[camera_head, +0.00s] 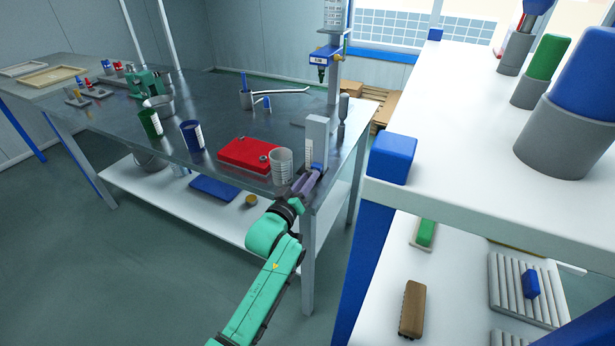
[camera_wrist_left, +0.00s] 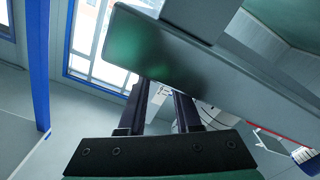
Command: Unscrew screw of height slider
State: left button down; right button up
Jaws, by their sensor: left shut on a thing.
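The height slider appears to be the grey upright block (camera_head: 316,138) with a marked scale, at the table's near right corner. My left gripper (camera_head: 308,182) reaches the foot of this block and is shut on a small part there, apparently the screw. The screw itself is hidden by the fingers and the block. In the left wrist view, the two dark fingers (camera_wrist_left: 163,100) point up behind the edge of a grey metal plate (camera_wrist_left: 160,50), which hides their tips. My right gripper is not in view.
A grey rod tool (camera_head: 342,118) stands behind the block. A white shelf (camera_head: 450,150) with blue corner posts is on the right.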

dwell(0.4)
pick_arm(q)
jog(key=c, duration=0.6)
grip_release()
jog(key=v, duration=1.4)
jog(key=shift+s+p, duration=0.3)
jog(key=shift+p, duration=0.05)
jog(key=shift+a, duration=0.1)
